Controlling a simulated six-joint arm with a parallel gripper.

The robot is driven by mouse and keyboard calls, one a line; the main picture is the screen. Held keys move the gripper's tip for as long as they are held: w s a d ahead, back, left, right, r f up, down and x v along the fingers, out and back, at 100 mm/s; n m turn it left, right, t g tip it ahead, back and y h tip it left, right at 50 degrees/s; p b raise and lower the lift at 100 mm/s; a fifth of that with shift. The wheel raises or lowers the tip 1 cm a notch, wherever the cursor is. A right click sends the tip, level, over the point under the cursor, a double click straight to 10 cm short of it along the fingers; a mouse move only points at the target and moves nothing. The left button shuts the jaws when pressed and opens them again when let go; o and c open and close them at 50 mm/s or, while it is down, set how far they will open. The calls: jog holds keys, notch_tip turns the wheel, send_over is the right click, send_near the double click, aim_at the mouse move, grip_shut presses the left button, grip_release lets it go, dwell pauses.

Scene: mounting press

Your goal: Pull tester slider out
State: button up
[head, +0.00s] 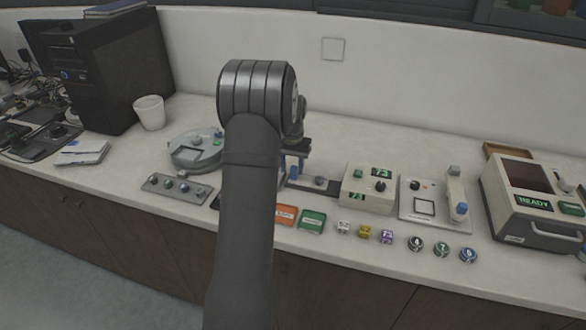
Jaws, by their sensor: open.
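The tester (369,188) is a pale box with a dark knob and green displays, standing right of my arm. A low grey rail (327,187), which looks like the tester slider, extends from its left side. A small blue knob (293,173) stands at the left, beside my arm. My gripper (294,166) points down there, partly hidden behind my own arm link. Its jaws look open, with the blue knob showing between or just behind them. I cannot tell whether they touch it.
Orange (285,215) and green (312,221) trays and several small labelled pieces lie along the front. A white panel with a lever (435,205) and a READY machine (535,200) stand right. A round grey device (196,150) stands left.

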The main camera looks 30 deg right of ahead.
notch_tip(320, 180, up, 7)
jog(key=shift+d+f, duration=0.1)
dwell(0.5)
jog(key=shift+f, duration=3.9)
jog(key=shift+s, duration=0.1)
jog(key=o, duration=1.3)
jog(key=shift+c, duration=0.2)
jog(key=shift+d+r+m, duration=0.15)
jog(key=shift+r+m, duration=0.35)
notch_tip(320, 180, up, 6)
jog(key=s+d+r+m, duration=0.1)
jog(key=d+m, duration=0.1)
jog(key=m, duration=0.5)
notch_tip(320, 180, up, 8)
jog(key=m, duration=1)
send_over(301, 178)
jog(key=s+d, duration=0.2)
jog(key=s, duration=0.1)
jog(key=f, duration=1)
jog(key=shift+w, duration=0.2)
